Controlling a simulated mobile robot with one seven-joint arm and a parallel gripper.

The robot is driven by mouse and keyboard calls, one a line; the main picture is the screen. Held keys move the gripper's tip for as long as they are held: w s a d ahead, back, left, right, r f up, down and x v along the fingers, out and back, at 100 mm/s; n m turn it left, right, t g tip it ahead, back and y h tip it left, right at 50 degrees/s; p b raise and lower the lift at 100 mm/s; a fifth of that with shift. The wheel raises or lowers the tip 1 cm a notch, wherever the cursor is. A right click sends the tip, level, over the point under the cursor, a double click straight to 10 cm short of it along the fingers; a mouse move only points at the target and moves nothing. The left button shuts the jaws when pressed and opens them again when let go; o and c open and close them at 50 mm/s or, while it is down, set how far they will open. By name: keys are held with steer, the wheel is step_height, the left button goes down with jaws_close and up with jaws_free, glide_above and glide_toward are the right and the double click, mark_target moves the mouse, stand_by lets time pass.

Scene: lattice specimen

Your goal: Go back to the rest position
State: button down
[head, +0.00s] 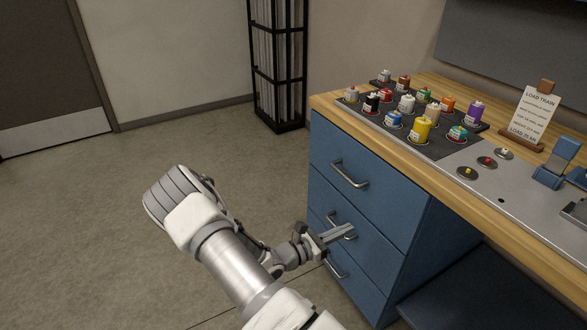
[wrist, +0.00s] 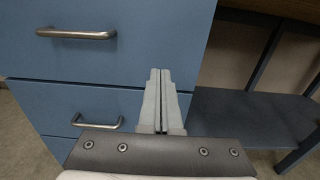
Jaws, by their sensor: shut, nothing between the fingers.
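My gripper (head: 350,230) is shut and empty. The upper handle (wrist: 76,33) and a lower handle (wrist: 98,123) show to the left of the fingers there. The fingers look apart from both handles. The drawers look closed. My arm reaches in from the bottom of the head view.
A workbench (head: 330,105) sits over the cabinet, with a dark mat holding several coloured weights (head: 422,128). A sign (head: 533,112) and a blue fixture (head: 556,162) stand to the right. A black rack (head: 278,65) stands behind. The floor (head: 80,230) at left is clear.

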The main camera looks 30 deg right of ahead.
steer(key=s+a+r+m+t+y, duration=0.2)
steer(key=s+a+r+m+y, duration=0.35)
steer(key=a+r, duration=0.4)
steer(key=s+a+r+m+t+y, duration=0.1)
steer(key=s+a+r+m+y, duration=0.3)
steer(key=a+r+m+y, duration=0.45)
steer(key=s+a+r+m+t+y, duration=0.2)
steer(key=s+a+r+m+y, duration=0.25)
steer(key=a+r, duration=0.5)
step_height(320, 180, up, 19)
steer(key=s+d+p, duration=0.1)
steer(key=p, duration=1.6)
steer(key=shift+s+h, duration=0.1)
steer(key=shift+h, duration=0.15)
